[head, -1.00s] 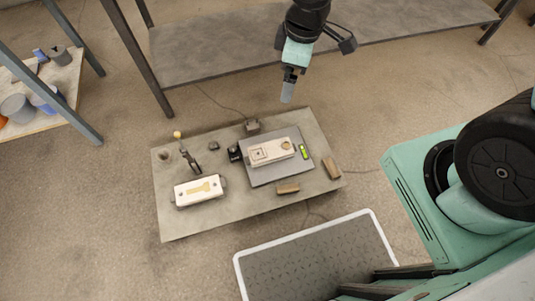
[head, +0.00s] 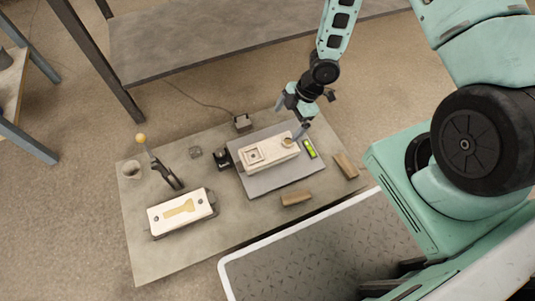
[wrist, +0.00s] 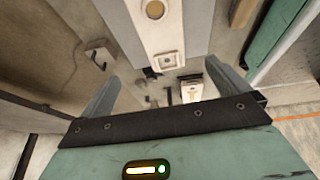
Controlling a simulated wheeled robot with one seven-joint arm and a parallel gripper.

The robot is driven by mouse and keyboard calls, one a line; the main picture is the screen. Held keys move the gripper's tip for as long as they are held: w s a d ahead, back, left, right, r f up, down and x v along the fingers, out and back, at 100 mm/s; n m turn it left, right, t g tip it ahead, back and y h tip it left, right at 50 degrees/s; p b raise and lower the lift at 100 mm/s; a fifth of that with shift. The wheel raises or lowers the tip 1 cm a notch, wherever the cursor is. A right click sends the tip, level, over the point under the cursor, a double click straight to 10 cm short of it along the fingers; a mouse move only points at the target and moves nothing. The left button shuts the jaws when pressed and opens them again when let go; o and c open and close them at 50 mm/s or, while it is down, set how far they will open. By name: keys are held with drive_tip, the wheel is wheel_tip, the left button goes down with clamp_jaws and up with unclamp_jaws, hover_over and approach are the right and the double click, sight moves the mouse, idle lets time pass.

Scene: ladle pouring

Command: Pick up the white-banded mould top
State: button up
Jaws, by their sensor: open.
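A pale cream mould block (head: 271,154), with a square recess and a round ringed hole on top, lies flat on a grey plate (head: 290,180). It looks like the mould top, though I cannot make out a white band clearly. My gripper (head: 292,116) is open and empty, above and just behind the block's ringed end. In the wrist view the block (wrist: 180,36) lies beyond the open fingers (wrist: 161,74), not between them. A separate white mould half (head: 204,203) with a tan key-shaped cavity lies to the left on the board.
A level (head: 310,149) lies right of the block, with wooden pieces (head: 297,198) (head: 345,165) nearby. A dark clamp-like item (head: 222,157) sits at the block's left end.

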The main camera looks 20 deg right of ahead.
drive_tip(key=b, duration=0.6)
approach(269, 150)
drive_tip(key=x, duration=0.5)
drive_tip(key=shift+w+d+f, duration=0.1)
drive_tip(key=shift+w+f, duration=0.05)
drive_tip(key=shift+w, duration=0.1)
drive_tip(key=b+x, duration=0.4)
drive_tip(key=x, duration=0.1)
drive_tip(key=shift+s+f, duration=0.1)
drive_tip(key=shift+s, duration=0.1)
drive_tip(key=c, duration=1.7)
drive_tip(key=shift+r+p, duration=3)
drive_tip(key=shift+r, duration=2.15)
